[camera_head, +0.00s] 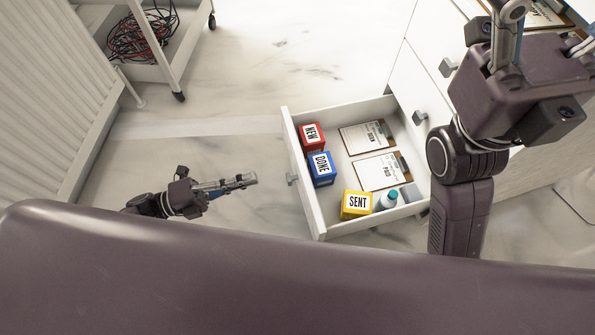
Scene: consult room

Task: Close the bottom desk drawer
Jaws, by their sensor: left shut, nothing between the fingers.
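The bottom desk drawer (316,212) is pulled out from the white desk (497,179). Its front panel faces left and has a small grey handle (292,179). My left gripper (246,180) is shut and empty, left of the drawer front and pointing right toward the handle, with a gap between them. My right arm stands in front of the desk on the right. Its gripper (520,72) is near the top right, its fingertips not clearly shown, and it hides part of the desk.
The drawer holds a red NEW box (312,134), a blue DONE box (321,170), a yellow SENT box (356,205), a small bottle (388,200) and two clipboards (362,137). A trolley with cables (140,35) stands upper left.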

